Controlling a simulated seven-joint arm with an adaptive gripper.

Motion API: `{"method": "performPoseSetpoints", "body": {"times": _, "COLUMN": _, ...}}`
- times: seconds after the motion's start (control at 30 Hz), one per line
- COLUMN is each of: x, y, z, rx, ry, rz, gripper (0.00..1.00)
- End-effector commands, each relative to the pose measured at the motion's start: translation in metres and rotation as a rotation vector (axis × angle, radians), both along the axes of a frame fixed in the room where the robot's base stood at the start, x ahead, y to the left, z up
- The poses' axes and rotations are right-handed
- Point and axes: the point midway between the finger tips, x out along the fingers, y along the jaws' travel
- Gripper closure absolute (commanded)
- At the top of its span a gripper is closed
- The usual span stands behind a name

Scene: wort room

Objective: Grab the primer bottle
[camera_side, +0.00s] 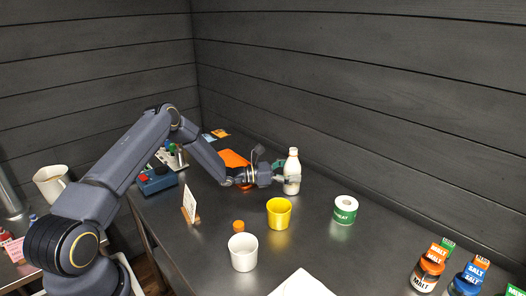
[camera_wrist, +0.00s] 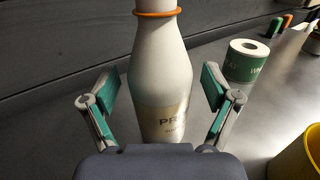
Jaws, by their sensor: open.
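The primer bottle (camera_side: 292,170) is white with a narrow neck and stands upright on the dark metal bench in the side view. In the wrist view the bottle (camera_wrist: 160,80) fills the middle, with an orange ring at its neck and a pale label whose readable start is "PRI". My gripper (camera_side: 279,172) is low at the bottle's left side in the side view. In the wrist view my gripper (camera_wrist: 160,95) is open, with one green-padded finger on each side of the bottle. Gaps show between the fingers and the bottle. The bottle's base is hidden by my gripper's body.
A yellow cup (camera_side: 279,213), a white cup (camera_side: 243,252) and a green-labelled roll (camera_side: 345,210) stand in front of the bottle. An orange cap (camera_side: 239,226) lies near the white cup. Labelled jars (camera_side: 428,268) stand at the right. The dark wall (camera_side: 370,100) is behind.

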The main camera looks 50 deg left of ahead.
Motion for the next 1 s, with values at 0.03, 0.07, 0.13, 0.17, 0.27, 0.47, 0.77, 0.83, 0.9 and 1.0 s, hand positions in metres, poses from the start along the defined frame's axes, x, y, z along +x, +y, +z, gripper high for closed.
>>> {"method": "performPoseSetpoints", "body": {"times": 0.03, "x": 0.0003, "y": -0.0001, "z": -0.0002, "rx": -0.001, "ry": 0.001, "rz": 0.000, "gripper": 0.13}}
{"method": "performPoseSetpoints", "body": {"times": 0.07, "x": 0.0002, "y": 0.0000, "z": -0.0002, "rx": 0.000, "ry": 0.000, "rz": 0.001, "gripper": 0.13}}
{"method": "performPoseSetpoints", "body": {"times": 0.13, "x": 0.0001, "y": 0.0000, "z": -0.0002, "rx": 0.001, "ry": 0.001, "rz": 0.000, "gripper": 0.13}}
{"method": "performPoseSetpoints", "body": {"times": 0.17, "x": 0.0001, "y": 0.0001, "z": -0.0002, "rx": 0.001, "ry": 0.001, "rz": 0.000, "gripper": 0.13}}
{"method": "performPoseSetpoints", "body": {"times": 0.27, "x": 0.0000, "y": 0.0001, "z": -0.0002, "rx": 0.001, "ry": 0.001, "rz": 0.000, "gripper": 0.22}}
{"method": "performPoseSetpoints", "body": {"times": 0.47, "x": -0.0002, "y": 0.0001, "z": -0.0002, "rx": 0.001, "ry": 0.001, "rz": 0.000, "gripper": 0.43}}
{"method": "performPoseSetpoints", "body": {"times": 0.77, "x": -0.0003, "y": 0.0002, "z": -0.0002, "rx": 0.001, "ry": 0.001, "rz": 0.000, "gripper": 0.74}}
{"method": "performPoseSetpoints", "body": {"times": 0.83, "x": -0.0002, "y": 0.0002, "z": -0.0002, "rx": 0.001, "ry": 0.001, "rz": 0.000, "gripper": 0.81}}
{"method": "performPoseSetpoints", "body": {"times": 0.9, "x": 0.0000, "y": 0.0002, "z": 0.0005, "rx": 0.000, "ry": -0.001, "rz": 0.000, "gripper": 0.86}}
{"method": "performPoseSetpoints", "body": {"times": 1.0, "x": 0.0000, "y": 0.0002, "z": 0.0005, "rx": 0.000, "ry": -0.001, "rz": 0.000, "gripper": 0.86}}
